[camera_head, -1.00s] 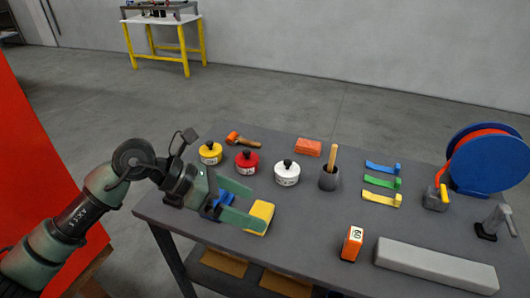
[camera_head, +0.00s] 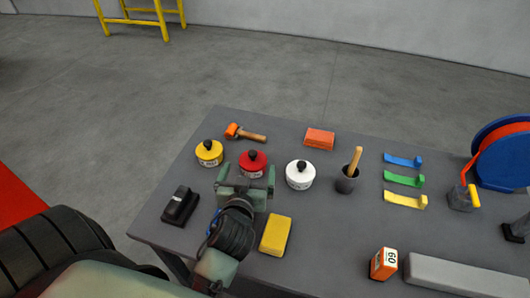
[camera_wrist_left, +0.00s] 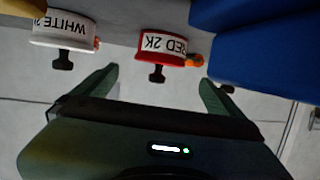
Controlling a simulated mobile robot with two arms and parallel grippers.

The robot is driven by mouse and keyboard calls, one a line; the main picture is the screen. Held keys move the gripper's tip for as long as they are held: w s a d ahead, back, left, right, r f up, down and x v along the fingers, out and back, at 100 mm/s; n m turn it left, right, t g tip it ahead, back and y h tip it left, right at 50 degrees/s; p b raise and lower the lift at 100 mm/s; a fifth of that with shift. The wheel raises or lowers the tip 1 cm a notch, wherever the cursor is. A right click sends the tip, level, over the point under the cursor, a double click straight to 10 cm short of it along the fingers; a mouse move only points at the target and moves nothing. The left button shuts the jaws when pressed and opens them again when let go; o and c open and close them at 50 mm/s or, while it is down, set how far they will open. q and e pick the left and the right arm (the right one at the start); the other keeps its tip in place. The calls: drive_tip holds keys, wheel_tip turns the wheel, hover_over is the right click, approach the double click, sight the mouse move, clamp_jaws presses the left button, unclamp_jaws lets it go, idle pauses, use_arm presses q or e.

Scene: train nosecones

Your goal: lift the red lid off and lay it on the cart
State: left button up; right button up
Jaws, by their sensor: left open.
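The red lid with a black knob (camera_head: 252,160) sits on its tin among three tins on the grey cart (camera_head: 330,240). In the left wrist view the red tin, labelled "RED 2K" (camera_wrist_left: 168,46), appears upside down with its black knob between the fingers. My left gripper (camera_head: 246,178) is open, just in front of the red tin on the near side. In the left wrist view its fingers (camera_wrist_left: 158,85) are spread and hold nothing. The gripper partly hides the red tin in the head view. My right gripper is not in view.
A yellow tin (camera_head: 209,153) stands left of the red one and a white tin (camera_head: 299,175) right. A yellow block (camera_head: 276,236), a black block (camera_head: 180,206), a pot with a stick (camera_head: 346,180) and a roller (camera_head: 245,133) lie around.

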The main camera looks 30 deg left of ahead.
sight(253, 159)
use_arm(q)
drive_tip(key=p+x, duration=0.2)
drive_tip(key=x, duration=0.4)
drive_tip(key=shift+w, duration=0.35)
drive_tip(key=shift+w+a, duration=0.15)
drive_tip(key=shift+f, duration=0.1)
drive_tip(key=shift+c, duration=1.2)
drive_tip(key=c, duration=1.2)
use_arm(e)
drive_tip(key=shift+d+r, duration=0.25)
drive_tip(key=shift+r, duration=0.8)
